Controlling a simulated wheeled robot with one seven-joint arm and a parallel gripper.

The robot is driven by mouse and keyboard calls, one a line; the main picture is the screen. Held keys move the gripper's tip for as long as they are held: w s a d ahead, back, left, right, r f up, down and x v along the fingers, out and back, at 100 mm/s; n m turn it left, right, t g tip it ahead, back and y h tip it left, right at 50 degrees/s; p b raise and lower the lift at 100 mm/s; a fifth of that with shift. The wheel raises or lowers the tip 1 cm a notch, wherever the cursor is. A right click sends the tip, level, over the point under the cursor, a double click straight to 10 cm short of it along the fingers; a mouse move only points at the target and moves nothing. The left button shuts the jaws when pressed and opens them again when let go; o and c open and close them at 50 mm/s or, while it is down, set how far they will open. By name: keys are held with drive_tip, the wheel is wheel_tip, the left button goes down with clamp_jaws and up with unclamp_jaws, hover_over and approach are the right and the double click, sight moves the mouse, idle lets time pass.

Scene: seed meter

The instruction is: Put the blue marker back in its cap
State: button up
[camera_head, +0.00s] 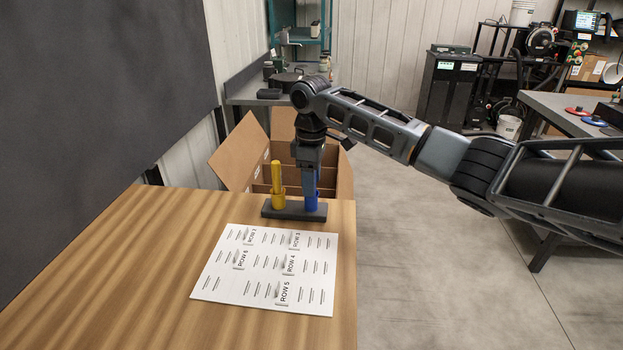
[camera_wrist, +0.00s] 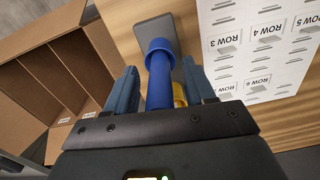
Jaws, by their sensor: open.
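The blue marker (camera_wrist: 160,92) stands upright with its lower end in the blue cap (camera_wrist: 158,46); how deep it sits I cannot tell. The blue cap (camera_head: 312,204) is at the right end of a dark grey holder (camera_head: 292,213) on the wooden table. In the head view the marker is mostly hidden by my gripper (camera_head: 311,187), which points down over it. In the wrist view my gripper (camera_wrist: 160,68) is open, with one finger on each side of the marker and gaps between.
A yellow marker (camera_head: 276,176) stands in its yellow cap at the holder's left end, close to my gripper. A printed sheet (camera_head: 262,270) lies in front. An open cardboard box (camera_head: 234,155) is beyond the table's far edge. A dark panel rises at left.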

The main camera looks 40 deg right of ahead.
drive_tip(key=shift+r+b, duration=0.5)
drive_tip(key=shift+r, duration=3.4)
